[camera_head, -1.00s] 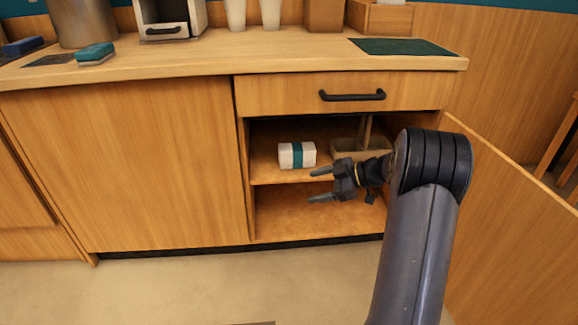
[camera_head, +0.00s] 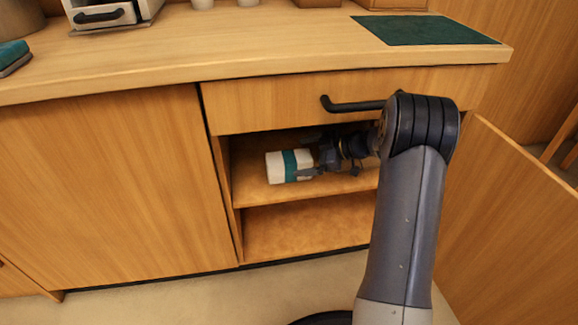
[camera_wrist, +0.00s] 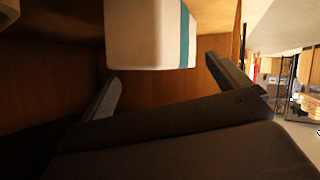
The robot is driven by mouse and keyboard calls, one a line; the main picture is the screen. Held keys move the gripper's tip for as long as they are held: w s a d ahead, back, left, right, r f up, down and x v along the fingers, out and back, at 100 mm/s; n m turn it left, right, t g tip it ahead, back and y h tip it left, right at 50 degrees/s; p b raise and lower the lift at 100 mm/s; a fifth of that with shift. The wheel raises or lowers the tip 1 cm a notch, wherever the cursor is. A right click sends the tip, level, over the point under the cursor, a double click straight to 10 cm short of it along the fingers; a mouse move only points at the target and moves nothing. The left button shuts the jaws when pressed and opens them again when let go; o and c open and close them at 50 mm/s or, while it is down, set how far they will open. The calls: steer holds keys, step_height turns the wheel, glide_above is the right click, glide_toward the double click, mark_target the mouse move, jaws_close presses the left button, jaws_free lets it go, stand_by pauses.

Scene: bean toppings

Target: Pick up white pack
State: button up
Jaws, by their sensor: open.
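The white pack (camera_head: 276,167) with a teal band lies on the upper shelf inside the open cabinet. In the wrist view the pack (camera_wrist: 150,35) shows at the top, ahead of the fingers, and its upper part is cut off by the frame. My gripper (camera_head: 309,162) is inside the cabinet at the pack's right end, and its near finger overlaps that end in the head view. In the wrist view my gripper (camera_wrist: 166,88) has its fingers wide apart with nothing between the tips. I cannot tell whether a finger touches the pack.
A drawer with a black handle (camera_head: 350,105) is above the shelf, close over my arm. The cabinet's open door (camera_head: 510,220) stands to the right. The lower shelf space (camera_head: 300,228) is empty. A green mat (camera_head: 425,30) lies on the counter.

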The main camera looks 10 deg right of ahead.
mark_target(295, 158)
steer(key=p+x, duration=0.1)
steer(key=x, duration=0.2)
steer(key=shift+a, duration=0.2)
steer(key=c, duration=1.1)
